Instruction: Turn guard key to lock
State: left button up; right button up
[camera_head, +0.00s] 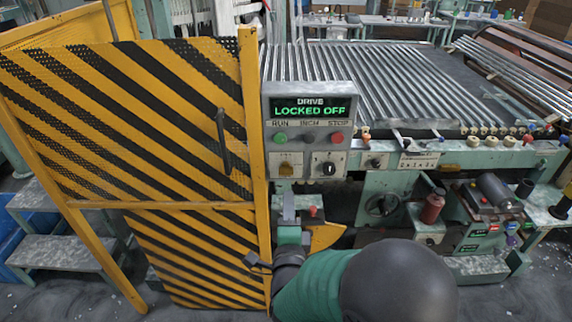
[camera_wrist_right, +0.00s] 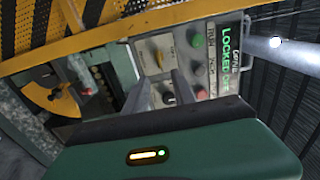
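The control panel (camera_head: 311,130) reads LOCKED OFF in green. Its lower left plate has a yellow selector (camera_head: 286,169), also in the right wrist view (camera_wrist_right: 158,57). Its lower right plate has a black knob (camera_head: 328,169), also in the right wrist view (camera_wrist_right: 168,98). I cannot tell which is the guard key. My right gripper (camera_head: 288,203) is below the panel. No hold is visible, and the gap to the panel is unclear. My left gripper is out of view.
A yellow-and-black striped guard (camera_head: 150,120) stands left of the panel, with a black handle (camera_head: 223,140). Green, black and red buttons are above the selector plates. Steps (camera_head: 50,250) stand at the left.

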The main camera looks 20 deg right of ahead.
aim_at(286, 175)
jog(key=p+x, duration=0.1)
jog(key=x, duration=1)
jog(key=shift+w+a+f, duration=0.1)
jog(key=shift+w+f, duration=0.1)
jog(key=shift+w, duration=0.05)
jog(key=shift+w+d+f, duration=0.1)
jog(key=shift+w+d, duration=0.15)
jog(key=shift+w, duration=0.1)
jog(key=shift+a, duration=0.2)
jog(key=shift+s+a, duration=0.1)
jog(key=shift+c, duration=1.2)
jog(key=shift+a, duration=0.1)
grip_shut()
